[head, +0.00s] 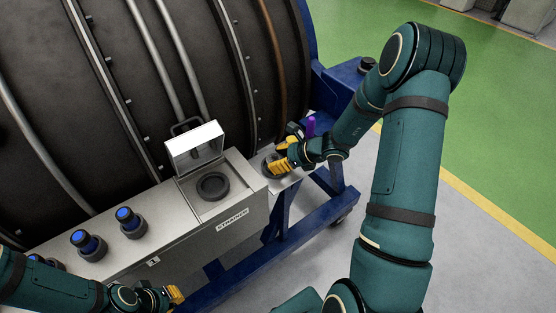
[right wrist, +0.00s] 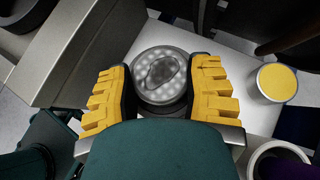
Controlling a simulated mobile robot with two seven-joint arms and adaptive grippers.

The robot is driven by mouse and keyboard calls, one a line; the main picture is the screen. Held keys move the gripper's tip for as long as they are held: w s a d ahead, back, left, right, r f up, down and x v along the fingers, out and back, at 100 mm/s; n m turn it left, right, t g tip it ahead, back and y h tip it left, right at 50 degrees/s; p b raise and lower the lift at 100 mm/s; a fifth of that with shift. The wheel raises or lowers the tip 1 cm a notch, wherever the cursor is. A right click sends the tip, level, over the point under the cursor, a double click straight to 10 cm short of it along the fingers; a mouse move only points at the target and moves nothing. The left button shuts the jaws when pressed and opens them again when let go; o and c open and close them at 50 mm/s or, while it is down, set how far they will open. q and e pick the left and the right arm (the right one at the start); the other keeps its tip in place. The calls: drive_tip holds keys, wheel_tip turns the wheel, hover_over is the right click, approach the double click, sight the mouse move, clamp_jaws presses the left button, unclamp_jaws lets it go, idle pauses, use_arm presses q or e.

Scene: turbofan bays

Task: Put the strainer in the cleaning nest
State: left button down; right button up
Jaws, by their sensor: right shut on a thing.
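The strainer (right wrist: 160,74) is a round grey disc with many small pale holes and a raised middle grip. It sits between the yellow fingers of my right gripper (right wrist: 164,90), which is shut on it. A dark ring (right wrist: 162,110), which looks like the cleaning nest, shows partly below the strainer on a pale shelf. Whether the strainer rests fully in it I cannot tell. In the head view my right gripper (head: 278,163) is over this shelf, right of the box labelled STRAINER (head: 232,220). My left gripper (head: 175,294) is at the bottom edge, its opening unclear.
The box's lid (head: 195,146) stands open above a round dark port (head: 213,186). Several blue-topped knobs (head: 127,217) stand to the left. On the shelf are a yellow-topped can (right wrist: 277,82) and a white-rimmed cup (right wrist: 278,158) with something purple. The dark engine casing rises behind.

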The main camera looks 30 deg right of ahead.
drive_tip(key=shift+r, duration=0.1)
drive_tip(key=o, duration=0.8)
drive_tip(key=shift+f, duration=0.2)
drive_tip(key=shift+o, duration=0.2)
drive_tip(key=shift+r, duration=0.1)
